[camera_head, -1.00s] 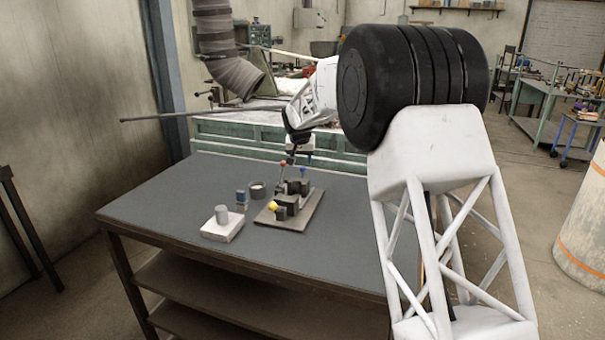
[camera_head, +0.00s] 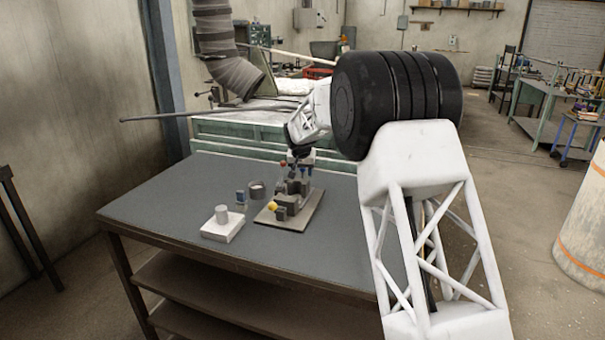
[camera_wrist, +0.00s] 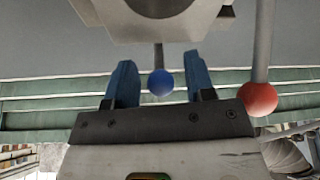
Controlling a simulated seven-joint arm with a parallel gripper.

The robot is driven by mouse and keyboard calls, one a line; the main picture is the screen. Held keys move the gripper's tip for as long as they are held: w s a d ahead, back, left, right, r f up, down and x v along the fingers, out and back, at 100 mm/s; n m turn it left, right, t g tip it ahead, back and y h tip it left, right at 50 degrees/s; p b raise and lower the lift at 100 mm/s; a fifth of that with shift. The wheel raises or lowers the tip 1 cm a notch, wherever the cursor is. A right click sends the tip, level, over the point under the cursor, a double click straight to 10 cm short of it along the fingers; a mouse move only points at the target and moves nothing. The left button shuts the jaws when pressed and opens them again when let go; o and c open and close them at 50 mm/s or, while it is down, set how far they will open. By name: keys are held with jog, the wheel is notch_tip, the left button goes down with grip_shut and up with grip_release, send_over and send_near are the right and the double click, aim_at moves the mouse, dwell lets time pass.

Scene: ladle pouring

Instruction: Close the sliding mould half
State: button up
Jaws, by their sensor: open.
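The mould device (camera_head: 287,205) sits on a flat base plate on the table, with dark blocks and a yellow part at its front. In the wrist view, a blue ball knob (camera_wrist: 160,82) on a thin rod is between the two blue fingers of my gripper (camera_wrist: 156,85), with gaps on both sides. A red ball knob (camera_wrist: 259,98) on a thicker rod is outside the fingers, to the right. In the head view, my gripper (camera_head: 299,166) is over the back of the device, and the blue knob is hard to make out there. I cannot tell which mould half slides.
A pale block with a grey cylinder (camera_head: 221,215) is on the table left of the device. A small cup (camera_head: 256,190) and a small blue-and-grey piece (camera_head: 241,197) stand between them. The table (camera_head: 160,200) is clear at the left.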

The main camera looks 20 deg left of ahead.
jog(key=shift+w+f, duration=0.25)
jog(key=shift+f, duration=0.4)
grip_shut()
